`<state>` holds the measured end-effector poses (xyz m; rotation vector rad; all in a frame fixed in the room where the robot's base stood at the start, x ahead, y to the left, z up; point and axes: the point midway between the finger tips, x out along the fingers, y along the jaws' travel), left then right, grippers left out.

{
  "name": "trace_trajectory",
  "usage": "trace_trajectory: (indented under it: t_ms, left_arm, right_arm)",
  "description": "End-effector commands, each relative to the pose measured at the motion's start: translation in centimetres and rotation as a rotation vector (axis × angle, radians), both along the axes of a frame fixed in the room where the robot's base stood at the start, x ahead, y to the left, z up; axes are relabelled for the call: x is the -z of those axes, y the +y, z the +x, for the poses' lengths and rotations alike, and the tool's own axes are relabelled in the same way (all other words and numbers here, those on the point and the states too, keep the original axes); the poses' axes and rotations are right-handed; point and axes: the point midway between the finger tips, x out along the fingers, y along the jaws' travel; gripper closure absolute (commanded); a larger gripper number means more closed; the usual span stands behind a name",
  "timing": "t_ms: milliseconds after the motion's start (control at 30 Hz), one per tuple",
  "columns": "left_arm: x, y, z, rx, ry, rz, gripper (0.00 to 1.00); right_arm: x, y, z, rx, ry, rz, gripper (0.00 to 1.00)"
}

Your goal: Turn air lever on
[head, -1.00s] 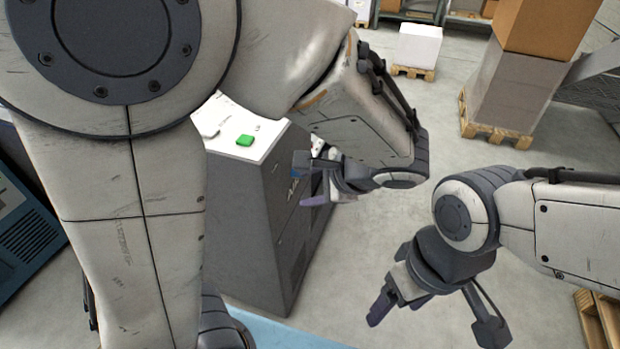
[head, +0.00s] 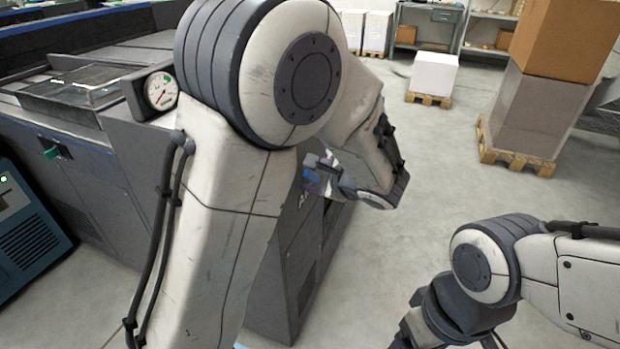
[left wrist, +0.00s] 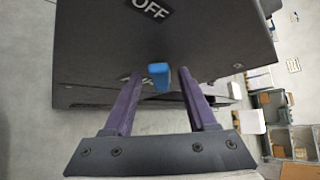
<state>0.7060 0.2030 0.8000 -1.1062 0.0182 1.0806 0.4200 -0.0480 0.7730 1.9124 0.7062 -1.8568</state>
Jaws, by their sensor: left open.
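The air lever (left wrist: 159,77) shows in the left wrist view as a small blue handle on a dark machine panel. My left gripper (left wrist: 161,72) is open, its two purple fingers on either side of the lever; I cannot tell whether either touches it. A white "OFF" label (left wrist: 151,9) is on the panel above the lever. Another label is partly hidden by the left finger. In the head view my left gripper (head: 318,172) is by the machine's right side, partly hidden by my arm. My right gripper (head: 412,338) is cut off at the bottom edge, its fingers out of view.
The large dark grey machine (head: 118,165) fills the left, with a round gauge (head: 161,91) and a green lever (head: 52,152). A blue cabinet (head: 25,235) stands at lower left. Boxes on a pallet (head: 515,158) stand at back right. The floor between is clear.

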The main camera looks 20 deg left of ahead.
Motion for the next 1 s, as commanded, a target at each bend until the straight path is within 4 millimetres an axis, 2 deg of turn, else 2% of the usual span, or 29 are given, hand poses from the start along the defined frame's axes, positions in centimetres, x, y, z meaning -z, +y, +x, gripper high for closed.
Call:
trace_trajectory:
  t_ms: [133, 433, 467, 600, 1000]
  left_arm:
    - [0.66, 0.87, 0.65, -0.001, 0.000, -0.001, 0.43]
    - [0.74, 1.01, 0.80, 0.001, 0.000, -0.001, 0.43]
    - [0.74, 1.01, 0.80, 0.001, 0.000, -0.001, 0.46]
    - [0.73, 1.00, 0.79, 0.001, 0.000, -0.001, 1.00]
    - [0.73, 0.98, 0.78, 0.001, 0.000, -0.001, 1.00]
  right_arm:
    - [0.30, 0.00, 0.00, 0.000, 0.000, 0.000, 0.24]
    - [0.29, 0.00, 0.00, 0.000, 0.000, 0.000, 0.24]
    - [0.29, 0.00, 0.00, 0.000, 0.000, 0.000, 0.24]
    - [0.29, -0.01, -0.01, 0.000, 0.000, 0.000, 0.24]
    - [0.29, 0.00, 0.00, 0.000, 0.000, 0.000, 0.24]
